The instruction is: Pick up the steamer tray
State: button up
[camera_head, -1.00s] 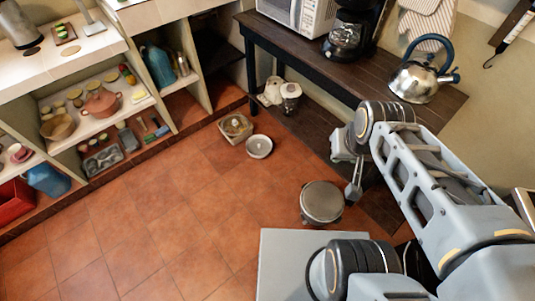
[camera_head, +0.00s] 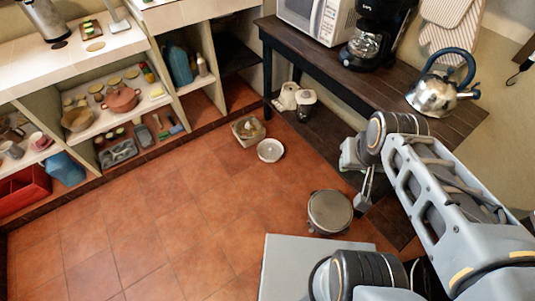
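I cannot tell for certain which thing is the steamer tray. A round grey-topped, pan-like thing (camera_head: 329,212) sits on the tiled floor. A grey tray with compartments (camera_head: 118,153) lies on the lowest shelf at the left. A square tray-like container (camera_head: 247,131) with something in it and a round white bowl (camera_head: 270,150) stand on the floor near the shelf's end. My gripper (camera_head: 362,202) hangs down just right of the round grey thing in the picture, apart from all of these. Its fingers are seen edge-on, so its opening is unclear.
A dark wooden table (camera_head: 350,75) with a coffee maker (camera_head: 378,35), microwave (camera_head: 318,18) and kettle (camera_head: 440,92) stands at the back right. The shelf unit (camera_head: 160,62) holds a lidded pot (camera_head: 121,99) and a red bin (camera_head: 24,190). The tiled floor between is clear.

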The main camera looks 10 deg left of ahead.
aim_at(270, 152)
jog(key=u, duration=1.65)
jog(key=i, duration=3.45)
jog(key=z, duration=3.3)
jog(key=i, duration=0.55)
